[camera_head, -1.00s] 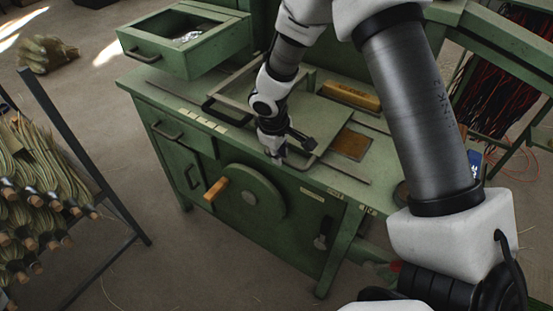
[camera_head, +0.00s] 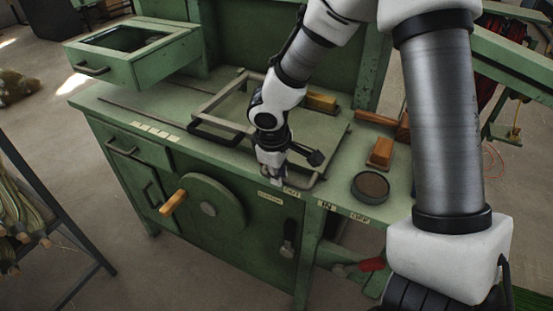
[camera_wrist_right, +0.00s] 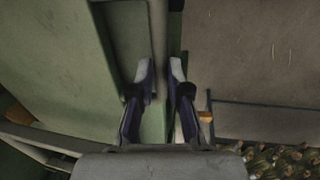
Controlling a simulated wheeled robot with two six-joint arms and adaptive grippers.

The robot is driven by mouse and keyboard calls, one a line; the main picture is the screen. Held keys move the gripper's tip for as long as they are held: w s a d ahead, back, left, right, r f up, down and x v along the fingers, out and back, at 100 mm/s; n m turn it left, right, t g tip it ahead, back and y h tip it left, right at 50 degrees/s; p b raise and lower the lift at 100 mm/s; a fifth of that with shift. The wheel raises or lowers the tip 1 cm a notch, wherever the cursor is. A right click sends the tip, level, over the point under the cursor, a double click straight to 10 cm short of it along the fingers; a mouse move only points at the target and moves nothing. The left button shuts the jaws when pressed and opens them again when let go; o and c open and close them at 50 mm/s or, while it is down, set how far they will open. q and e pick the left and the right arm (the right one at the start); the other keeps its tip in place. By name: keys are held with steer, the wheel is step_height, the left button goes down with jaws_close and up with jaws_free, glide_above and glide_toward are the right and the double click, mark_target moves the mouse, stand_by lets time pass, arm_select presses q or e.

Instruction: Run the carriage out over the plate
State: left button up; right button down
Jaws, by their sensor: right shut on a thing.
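The carriage (camera_head: 208,103), a pale tubular frame with a dark handle at its left, lies over the green bench top. My right gripper (camera_head: 272,172) is at its front edge, by the bench's front. In the right wrist view the fingers (camera_wrist_right: 160,75) stand either side of a narrow bar (camera_wrist_right: 158,40), shut on the carriage. The brown plate does not show now; the carriage and my arm cover the area where it would lie. My left gripper is not in view.
An open-topped green drawer box (camera_head: 125,40) stands at the left. A wooden block (camera_head: 380,152) and a round dark tin (camera_head: 370,187) sit at the right. A crank wheel (camera_head: 205,207) with a wooden grip is on the bench front.

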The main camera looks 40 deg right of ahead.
steer(key=c, duration=1.3)
jaws_free()
steer(key=shift+s+f, duration=0.1)
steer(key=shift+s, duration=0.15)
steer(key=shift+o, duration=0.8)
steer(key=shift+s+d, duration=0.1)
steer(key=shift+r, duration=0.5)
step_height(320, 180, up, 11)
steer(key=a, duration=0.2)
steer(key=shift+s, duration=0.4)
